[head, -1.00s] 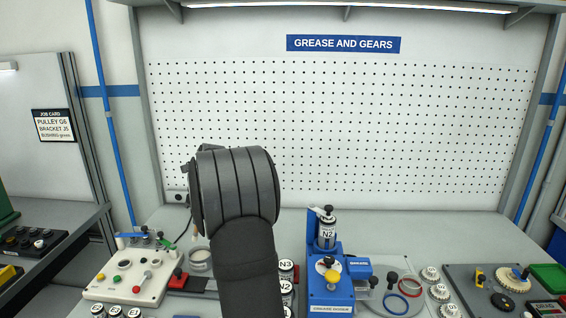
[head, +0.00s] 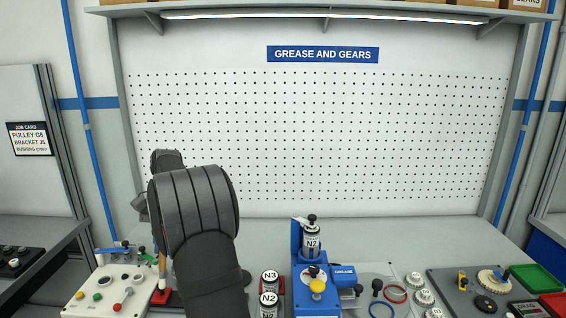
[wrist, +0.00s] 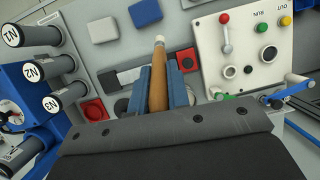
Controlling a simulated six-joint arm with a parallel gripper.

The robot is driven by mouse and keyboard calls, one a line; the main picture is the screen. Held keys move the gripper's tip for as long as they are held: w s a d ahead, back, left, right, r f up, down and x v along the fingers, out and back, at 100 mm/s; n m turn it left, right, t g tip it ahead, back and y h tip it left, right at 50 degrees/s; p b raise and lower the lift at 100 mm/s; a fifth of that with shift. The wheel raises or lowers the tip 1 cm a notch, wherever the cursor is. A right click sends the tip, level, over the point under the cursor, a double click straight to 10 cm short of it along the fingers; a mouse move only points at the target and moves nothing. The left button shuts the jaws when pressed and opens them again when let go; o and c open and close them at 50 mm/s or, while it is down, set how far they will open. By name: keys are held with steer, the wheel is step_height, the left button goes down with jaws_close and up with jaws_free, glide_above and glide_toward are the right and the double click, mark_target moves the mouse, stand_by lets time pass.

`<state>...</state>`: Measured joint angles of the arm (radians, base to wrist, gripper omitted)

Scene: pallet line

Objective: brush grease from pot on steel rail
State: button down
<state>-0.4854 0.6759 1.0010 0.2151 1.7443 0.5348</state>
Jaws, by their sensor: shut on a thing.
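In the wrist view my gripper (wrist: 157,74) has its two blue fingers shut on the wooden handle of a brush (wrist: 158,88). The brush points away from me and ends in a pale tip, held above the bench. In the head view my arm hides most of the gripper; a bit of the brush handle (head: 162,266) shows left of the arm, near the pale control panel. I cannot pick out the grease pot for sure. Small dark, grey and pale bars (wrist: 128,76) lie left of the brush in the wrist view; I cannot tell whether one is the steel rail.
A pale control panel (head: 80,301) with knobs and a lever stands at the left. Canisters marked N3 (head: 269,284) and N2 (head: 268,310) stand right of my arm. A blue grease dispenser (head: 311,300) stands beyond them. The bench behind is clear.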

steer(key=s+n, duration=0.1)
steer(key=r+n+h, duration=0.1)
steer(key=n, duration=0.1)
steer(key=s+n, duration=0.1)
steer(key=n, duration=0.1)
steer(key=shift+s+r+h, duration=0.15)
steer(key=shift+s+h, duration=0.15)
steer(key=shift+h, duration=0.1)
steer(key=n, duration=0.1)
steer(key=s+n+h, duration=0.1)
steer(key=n, duration=0.1)
steer(key=shift+s+d+r+t, duration=0.1)
steer(key=shift+s+r+t, duration=0.05)
steer(key=shift+r+t, duration=0.2)
steer(key=w+d+f+t+y, duration=0.4)
steer(key=d+f+t+y, duration=0.1)
steer(key=shift+w+d+f+m+y, duration=0.2)
steer(key=shift+w+d+m+y, duration=0.1)
steer(key=shift+r, duration=0.1)
